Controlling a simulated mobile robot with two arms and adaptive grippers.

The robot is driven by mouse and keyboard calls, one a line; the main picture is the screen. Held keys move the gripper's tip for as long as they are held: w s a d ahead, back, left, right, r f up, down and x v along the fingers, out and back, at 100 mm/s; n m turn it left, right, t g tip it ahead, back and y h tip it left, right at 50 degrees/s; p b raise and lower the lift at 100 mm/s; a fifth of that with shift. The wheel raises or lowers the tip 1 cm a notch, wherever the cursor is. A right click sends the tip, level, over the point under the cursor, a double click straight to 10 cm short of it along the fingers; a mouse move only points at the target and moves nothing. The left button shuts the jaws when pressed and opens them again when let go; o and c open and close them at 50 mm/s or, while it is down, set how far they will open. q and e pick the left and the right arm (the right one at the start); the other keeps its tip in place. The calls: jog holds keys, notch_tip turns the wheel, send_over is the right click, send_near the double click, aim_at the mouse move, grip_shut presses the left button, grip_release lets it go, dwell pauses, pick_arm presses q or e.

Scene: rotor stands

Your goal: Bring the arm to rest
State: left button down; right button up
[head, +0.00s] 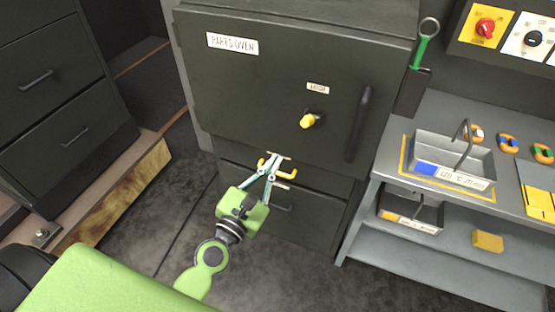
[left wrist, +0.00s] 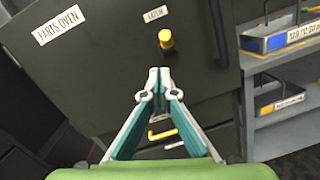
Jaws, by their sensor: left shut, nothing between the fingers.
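My left gripper (head: 278,156) is in front of the lower part of the dark parts oven (head: 270,90), below its yellow latch knob (head: 308,121). In the left wrist view its fingers (left wrist: 158,72) meet at the tips with nothing between them. The latch knob (left wrist: 165,39) shows just beyond the fingertips there, apart from them. The oven door is shut against its frame. A yellow handle (left wrist: 162,134) shows behind the fingers, low on the oven. My green left forearm enters from the bottom left of the head view. My right gripper is not in view.
A grey shelf bench (head: 455,205) stands right of the oven, bearing a metal tray (head: 483,163) with a raised handle. A lower bin (head: 411,213) and a yellow block (head: 487,241) sit beneath. A dark drawer cabinet (head: 55,110) stands left. The floor between is clear.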

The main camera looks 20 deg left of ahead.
pick_arm(q)
jog(key=shift+d, duration=0.15)
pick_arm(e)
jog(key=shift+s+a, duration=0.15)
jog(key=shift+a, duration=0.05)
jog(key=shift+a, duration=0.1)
pick_arm(q)
jog(key=s+f+m+g, duration=0.35)
jog(key=f+m, duration=0.25)
jog(key=f, duration=0.7)
jog(key=s+d+f+m+g, duration=0.15)
jog(key=s+f+m, duration=0.3)
jog(key=f, duration=0.75)
jog(key=s+f+m+g, duration=0.35)
jog(key=f+m, duration=0.35)
jog(key=f, duration=0.6)
jog(key=s+a+f+m+g, duration=0.2)
jog(key=s+f+m, duration=0.3)
jog(key=s, duration=0.5)
jog(key=s+a+f+m+g+y, duration=0.1)
jog(key=s+f+m+g, duration=0.3)
jog(key=s, duration=0.7)
jog(key=s+a+f+m+g+y, duration=0.1)
jog(key=s+a+f+m+g, duration=0.2)
jog(key=s+f+m, duration=0.4)
jog(key=s+f, duration=0.3)
jog(key=f, duration=0.1)
jog(key=shift+s, duration=0.15)
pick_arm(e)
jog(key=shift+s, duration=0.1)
